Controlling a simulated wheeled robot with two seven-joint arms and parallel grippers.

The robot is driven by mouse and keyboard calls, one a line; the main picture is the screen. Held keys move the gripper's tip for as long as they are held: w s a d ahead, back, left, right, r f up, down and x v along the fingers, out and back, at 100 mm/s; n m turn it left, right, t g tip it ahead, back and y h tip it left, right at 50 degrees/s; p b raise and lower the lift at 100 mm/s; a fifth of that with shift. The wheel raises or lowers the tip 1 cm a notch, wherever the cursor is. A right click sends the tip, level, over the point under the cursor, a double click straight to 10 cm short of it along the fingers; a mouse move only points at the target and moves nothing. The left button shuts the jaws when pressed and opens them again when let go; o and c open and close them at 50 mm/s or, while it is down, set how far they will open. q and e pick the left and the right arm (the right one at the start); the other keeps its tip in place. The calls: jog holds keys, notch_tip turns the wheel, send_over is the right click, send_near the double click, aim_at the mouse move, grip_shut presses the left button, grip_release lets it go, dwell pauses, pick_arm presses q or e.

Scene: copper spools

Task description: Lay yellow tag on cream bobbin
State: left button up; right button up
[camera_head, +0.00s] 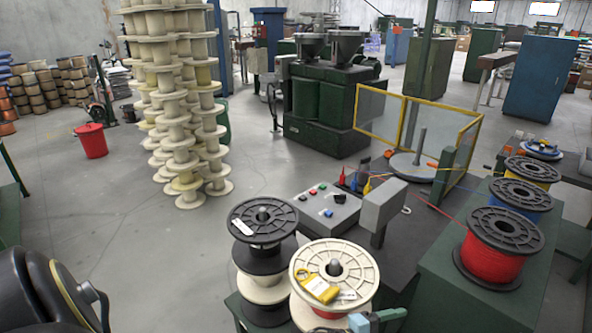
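The cream bobbin (356,268) stands upright on a low dark green stand at the bottom centre, with a grey spindle end (334,267) at its middle. The yellow tag (325,293) lies on the left front part of the bobbin's top flange. A pale patch shows on its face and a ring-like end points to the back left. A white label (347,295) shows on the flange just right of the tag. Neither gripper can be made out. A rounded black part at the lower left looks like part of my arm.
A stack of black and cream spools (263,221) stands close left of the bobbin. A grey control box (327,210) is behind it. Red (493,250), blue and yellow wire spools stand on a green bench at right. Small teal pieces (389,314) are at the bottom edge.

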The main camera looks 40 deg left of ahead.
pick_arm(q)
jog(key=s+a+f+n+g+y, duration=0.25)
jog(key=s+a+f+n, duration=0.35)
jog(key=f, duration=0.5)
jog(key=s+a+f+n+g+y, duration=0.2)
jog(key=s+a+f+n+y, duration=0.15)
jog(key=s+f, duration=0.6)
jog(key=s+a+f+n+g+y, duration=0.1)
jog(key=s+f, duration=0.4)
jog(key=s, duration=0.5)
jog(key=s+a+f+n+g+y, duration=0.1)
jog(key=s+f+n+g, duration=0.2)
jog(key=s, duration=0.7)
jog(key=s+f+n+g+y, duration=0.1)
jog(key=s+f+g, duration=0.3)
jog(key=s, duration=0.6)
notch_tip(320, 180, down, 3)
jog(key=shift+a+r+n, duration=0.15)
jog(key=shift+a+n, duration=0.25)
jog(key=shift+n, duration=0.45)
jog(key=shift+g, duration=0.25)
notch_tip(320, 180, down, 6)
jog(key=b, duration=0.5)
jog(key=shift+r+b, duration=0.2)
jog(key=shift+b, duration=0.1)
